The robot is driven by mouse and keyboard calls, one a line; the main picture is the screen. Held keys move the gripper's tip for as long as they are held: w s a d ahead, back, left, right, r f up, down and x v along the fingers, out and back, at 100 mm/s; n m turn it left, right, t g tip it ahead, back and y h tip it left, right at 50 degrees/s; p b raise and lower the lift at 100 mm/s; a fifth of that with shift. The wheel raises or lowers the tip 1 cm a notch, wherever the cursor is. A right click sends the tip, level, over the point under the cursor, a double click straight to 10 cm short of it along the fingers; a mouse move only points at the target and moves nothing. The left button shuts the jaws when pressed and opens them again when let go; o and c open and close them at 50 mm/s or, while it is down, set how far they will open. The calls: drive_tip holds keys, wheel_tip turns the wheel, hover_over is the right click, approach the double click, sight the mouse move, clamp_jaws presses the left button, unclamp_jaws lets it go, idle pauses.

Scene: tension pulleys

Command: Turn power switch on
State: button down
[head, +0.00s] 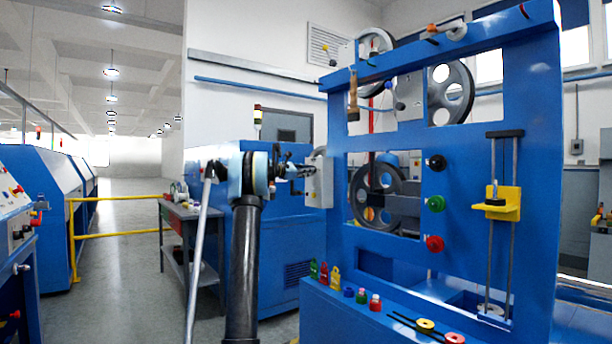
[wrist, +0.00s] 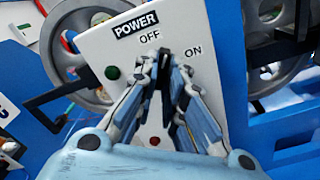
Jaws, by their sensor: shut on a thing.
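The power switch box (wrist: 122,58) is a pale panel labelled POWER, with OFF above my fingertips and ON to their upper right. In the head view the grey box (head: 320,183) is on the left side of the blue frame. My gripper (wrist: 167,62) is in front of the panel, its blue-grey fingers closed in just below OFF. It is shut on the power switch, which the fingers mostly hide. In the head view my gripper (head: 292,171) reaches the box from the left.
A green round part (wrist: 112,72) and a red one (wrist: 155,141) are on the panel. A black bar (wrist: 42,103) juts out at left. Pulley wheels (head: 450,93) hang in the blue frame (head: 535,150). A grey table (head: 185,212) stands left, with open floor beyond.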

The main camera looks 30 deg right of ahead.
drive_tip(key=m, duration=1.1)
drive_tip(key=shift+a, duration=0.1)
idle(0.4)
drive_tip(key=c, duration=1.7)
unclamp_jaws()
drive_tip(key=a, duration=1.2)
drive_tip(key=shift+s, duration=0.35)
